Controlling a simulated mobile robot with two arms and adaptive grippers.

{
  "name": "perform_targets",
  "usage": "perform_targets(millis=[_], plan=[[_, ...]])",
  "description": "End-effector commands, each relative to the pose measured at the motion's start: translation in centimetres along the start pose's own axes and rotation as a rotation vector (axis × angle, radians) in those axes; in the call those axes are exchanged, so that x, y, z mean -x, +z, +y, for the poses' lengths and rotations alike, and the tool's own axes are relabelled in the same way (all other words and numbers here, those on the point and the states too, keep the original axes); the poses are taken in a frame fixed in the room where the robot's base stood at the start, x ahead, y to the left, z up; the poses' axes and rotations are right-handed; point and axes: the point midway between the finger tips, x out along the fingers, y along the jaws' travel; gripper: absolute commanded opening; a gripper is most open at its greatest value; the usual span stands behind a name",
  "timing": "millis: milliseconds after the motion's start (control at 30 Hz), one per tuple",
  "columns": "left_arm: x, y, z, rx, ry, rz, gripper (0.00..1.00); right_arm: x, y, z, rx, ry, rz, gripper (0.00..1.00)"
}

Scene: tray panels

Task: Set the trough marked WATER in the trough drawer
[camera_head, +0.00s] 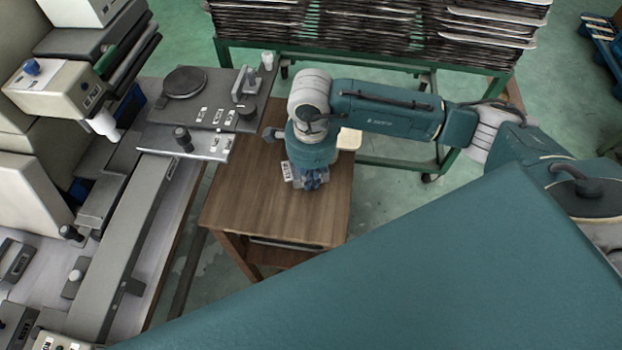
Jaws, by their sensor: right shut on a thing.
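My right gripper (311,182) points down, low over the small wooden table, and is mostly hidden under its own wrist. It is shut on a small pale thing (287,171) with a barcode-like label, which shows at its left side. I cannot tell whether this thing is the trough, and I read no WATER mark. A cream-coloured thing (349,139) shows partly behind my right wrist, at the table's far right edge. I cannot make out the trough drawer for certain. My left gripper is not in view.
The wooden table (270,212) is bare at its front. Left of it stands a grey machine with a long rail (125,250) and a dark panel (205,100) with knobs. A green rack of stacked trays (370,30) stands behind.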

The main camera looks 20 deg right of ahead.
Motion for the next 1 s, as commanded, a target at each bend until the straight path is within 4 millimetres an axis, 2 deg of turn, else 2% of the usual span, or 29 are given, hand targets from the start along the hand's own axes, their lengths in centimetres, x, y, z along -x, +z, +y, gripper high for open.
perform_targets(millis=[133,467,600,867,967,1000], plan=[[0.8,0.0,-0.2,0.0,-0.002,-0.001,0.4,-1.6,0.0,0.1,-0.002,0.002,0.001,0.0],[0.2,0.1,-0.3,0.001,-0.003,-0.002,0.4,-2.1,0.0,0.0,-0.001,-0.001,0.0,0.0],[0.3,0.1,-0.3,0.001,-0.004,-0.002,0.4,-2.0,0.0,0.1,-0.001,0.001,0.001,0.25],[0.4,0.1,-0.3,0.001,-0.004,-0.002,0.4,-2.0,0.0,0.1,-0.001,0.0,0.001,0.25],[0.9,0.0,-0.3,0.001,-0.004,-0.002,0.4,-1.4,0.0,0.1,-0.001,0.0,0.001,0.25],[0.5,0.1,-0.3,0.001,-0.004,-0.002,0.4,-1.3,0.0,0.0,-0.001,-0.002,0.0,0.25]])
